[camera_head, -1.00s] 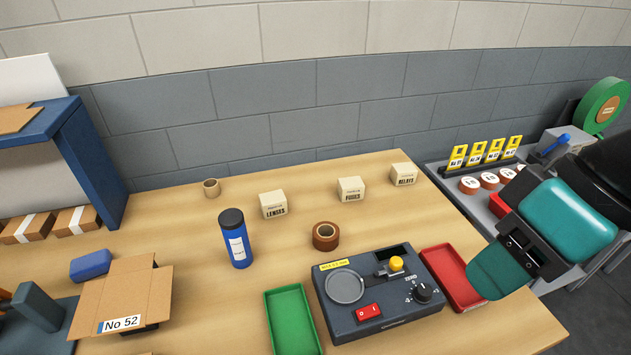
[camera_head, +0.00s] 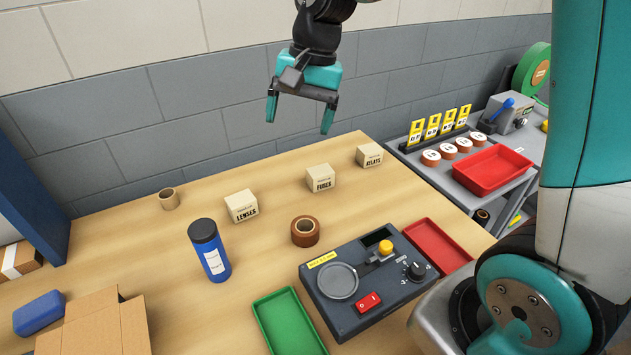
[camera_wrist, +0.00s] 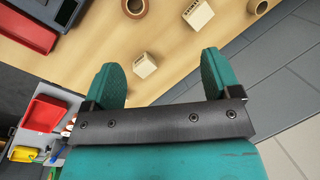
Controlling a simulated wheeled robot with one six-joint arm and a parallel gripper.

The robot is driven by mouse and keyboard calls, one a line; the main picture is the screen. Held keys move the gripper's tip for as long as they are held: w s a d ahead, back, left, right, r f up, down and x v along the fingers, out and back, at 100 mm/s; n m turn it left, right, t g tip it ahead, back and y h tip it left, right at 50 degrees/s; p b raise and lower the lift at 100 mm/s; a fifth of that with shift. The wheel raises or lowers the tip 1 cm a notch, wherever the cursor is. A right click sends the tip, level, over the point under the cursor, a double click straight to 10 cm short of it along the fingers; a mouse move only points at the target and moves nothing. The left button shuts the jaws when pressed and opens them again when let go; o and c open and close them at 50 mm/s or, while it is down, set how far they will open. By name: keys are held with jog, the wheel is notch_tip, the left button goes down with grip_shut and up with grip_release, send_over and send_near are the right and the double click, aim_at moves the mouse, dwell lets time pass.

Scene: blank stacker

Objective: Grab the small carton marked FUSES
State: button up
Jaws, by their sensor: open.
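The small carton marked FUSES (camera_head: 320,178) is a cream box on the wooden bench, between the LENSES carton (camera_head: 241,206) and the RELAYS carton (camera_head: 369,155). My gripper (camera_head: 299,122) is open and empty, high above the back of the bench, fingers pointing down. In the head view it appears above and slightly left of the FUSES carton. In the wrist view, a carton that by its place looks like FUSES (camera_wrist: 145,66) shows between the fingers (camera_wrist: 160,64), clearly apart from them; its lettering is too small to read. The RELAYS carton does not show there.
A brown tape roll (camera_head: 305,231), a blue bottle (camera_head: 209,250) and a cardboard core (camera_head: 169,199) stand nearby. A grey control box (camera_head: 340,310), a green tray (camera_head: 288,325) and a red tray (camera_head: 438,246) lie in front. The bench around the FUSES carton is clear.

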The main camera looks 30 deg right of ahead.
jog(key=w+d+f+m, duration=0.6)
jog(key=w+d+m, duration=0.1)
jog(key=w+d, duration=0.15)
jog(key=m+h+b, duration=0.1)
jog(key=m, duration=0.4)
send_near(321, 170)
jog(key=shift+m, duration=0.4)
jog(key=f, duration=0.2)
jog(key=f+p, duration=0.1)
jog(key=a+f+p, duration=0.1)
jog(key=f, duration=0.1)
jog(key=shift+w+f, duration=0.15)
jog(key=shift+f, duration=0.15)
jog(key=shift+a+f+p, duration=0.2)
jog(key=shift+f+p, duration=0.3)
jog(key=shift+f, duration=0.55)
jog(key=shift+a+f+p, duration=0.15)
jog(key=shift+f+p, duration=0.35)
jog(key=shift+f, duration=0.55)
jog(key=shift+a+f+p, duration=0.2)
jog(key=shift+f+p, duration=0.3)
jog(key=shift+f, duration=0.55)
jog(key=shift+c, duration=0.2)
jog(key=c, duration=1)
